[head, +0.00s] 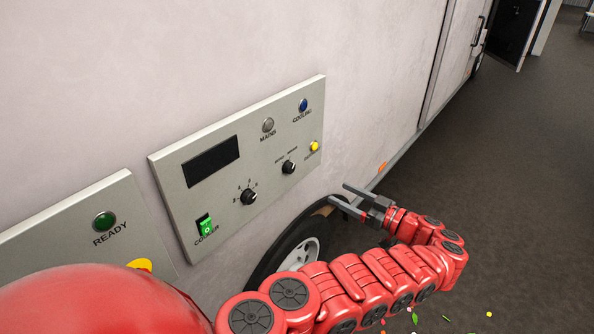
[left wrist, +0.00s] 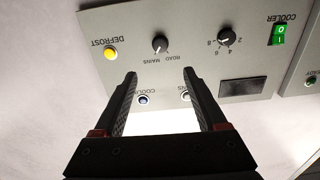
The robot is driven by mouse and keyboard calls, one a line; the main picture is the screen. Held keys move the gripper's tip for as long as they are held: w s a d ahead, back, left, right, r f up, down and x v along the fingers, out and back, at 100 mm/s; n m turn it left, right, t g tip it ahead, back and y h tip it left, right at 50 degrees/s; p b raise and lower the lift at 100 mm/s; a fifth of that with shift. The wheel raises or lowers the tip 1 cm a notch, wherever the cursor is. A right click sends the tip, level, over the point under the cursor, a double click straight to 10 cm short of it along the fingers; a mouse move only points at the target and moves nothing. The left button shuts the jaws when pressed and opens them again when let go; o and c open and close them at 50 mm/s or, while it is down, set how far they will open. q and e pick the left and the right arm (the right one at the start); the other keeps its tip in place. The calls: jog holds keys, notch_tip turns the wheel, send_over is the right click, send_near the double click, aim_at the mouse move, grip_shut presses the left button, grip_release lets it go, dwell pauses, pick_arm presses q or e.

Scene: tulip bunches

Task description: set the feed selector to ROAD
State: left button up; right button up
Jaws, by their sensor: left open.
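The feed selector (head: 289,167) is a small black round knob on the grey control panel (head: 177,168), with ROAD and MAINS printed above it. It also shows, upside down, in the left wrist view (left wrist: 160,44), with ROAD on the right and MAINS on the left. I cannot tell surely which word its pointer faces. My left gripper (head: 338,193) is open and empty, off the panel to the right of and below the knob in the head view. In the left wrist view its fingertips (left wrist: 159,72) frame the space in front of the knob, apart from it. My right gripper is not in view.
The panel also carries a numbered knob (head: 248,197), a green COOLER switch (head: 205,226), a dark display (head: 211,161), a grey MAINS lamp (head: 267,125), a blue COOLING lamp (head: 303,105) and a yellow DEFROST button (head: 314,146). A wheel (head: 301,254) sits below. Open floor lies right.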

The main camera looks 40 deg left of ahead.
aim_at(292, 170)
pick_arm(q)
jog(key=a+p, duration=0.1)
jog(key=a, duration=0.4)
jog(key=a+p, duration=0.2)
jog(key=a, duration=0.3)
jog(key=w+a+p, duration=0.1)
jog(key=a, duration=0.4)
jog(key=shift+a, duration=0.2)
jog(key=shift+w+a, duration=0.1)
jog(key=shift+a, duration=0.35)
grip_shut()
